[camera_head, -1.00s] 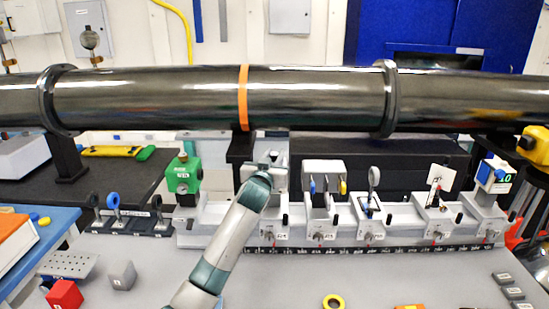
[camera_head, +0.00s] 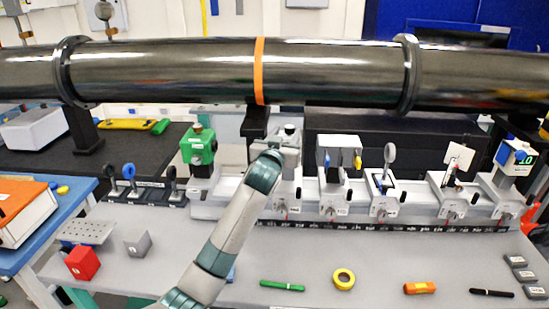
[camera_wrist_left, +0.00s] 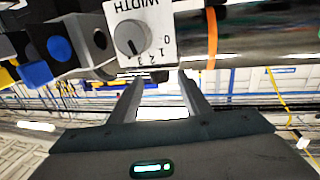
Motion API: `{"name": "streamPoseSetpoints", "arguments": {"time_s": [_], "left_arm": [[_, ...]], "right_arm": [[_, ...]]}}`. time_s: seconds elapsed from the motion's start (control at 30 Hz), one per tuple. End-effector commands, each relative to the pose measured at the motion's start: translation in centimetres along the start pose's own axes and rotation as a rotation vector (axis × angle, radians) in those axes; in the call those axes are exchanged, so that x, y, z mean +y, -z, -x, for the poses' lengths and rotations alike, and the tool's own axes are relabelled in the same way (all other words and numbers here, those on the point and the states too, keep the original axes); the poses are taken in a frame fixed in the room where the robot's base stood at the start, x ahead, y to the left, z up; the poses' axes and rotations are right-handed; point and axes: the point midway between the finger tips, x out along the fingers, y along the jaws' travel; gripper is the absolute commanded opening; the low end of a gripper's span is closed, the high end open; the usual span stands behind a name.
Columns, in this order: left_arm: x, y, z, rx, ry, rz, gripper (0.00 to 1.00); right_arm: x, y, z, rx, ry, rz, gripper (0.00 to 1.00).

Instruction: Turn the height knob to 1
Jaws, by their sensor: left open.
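A light grey box (camera_head: 291,139) stands on the rail in the head view, partly hidden by my left gripper. A small dark knob (camera_head: 289,128) shows on its top; I cannot read any label there. In the left wrist view a white panel (camera_wrist_left: 155,20) reads WIDTH upside down, with a grey knob (camera_wrist_left: 131,37) and the numbers 0 to 3. No panel marked height can be read. My left gripper (camera_wrist_left: 160,88) is open and empty, with its fingertips just short of the WIDTH panel. My right gripper is not in view.
A dark pipe (camera_head: 180,68) with an orange band crosses above the rail. A green box (camera_head: 199,148) stands left, and a unit with blue and yellow knobs (camera_head: 338,150) right. A yellow ring (camera_head: 343,279) and a green marker (camera_head: 282,286) lie on the bench front.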

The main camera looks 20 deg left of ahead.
Motion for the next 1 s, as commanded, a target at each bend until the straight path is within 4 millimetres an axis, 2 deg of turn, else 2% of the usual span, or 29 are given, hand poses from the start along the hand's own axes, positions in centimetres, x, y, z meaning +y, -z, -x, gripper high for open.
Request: {"name": "streamPoseSetpoints", "arguments": {"time_s": [0.6,0.8,1.0], "left_arm": [[0.1,-0.1,10.4,0.003,-0.001,0.002,0.43],[0.1,0.0,12.7,0.002,-0.001,0.001,0.43],[0.1,0.1,13.5,0.001,-0.001,0.001,0.43]], "right_arm": [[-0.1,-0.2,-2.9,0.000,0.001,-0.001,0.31],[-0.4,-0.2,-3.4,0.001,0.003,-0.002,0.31],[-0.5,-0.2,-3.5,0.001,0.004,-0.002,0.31]]}}
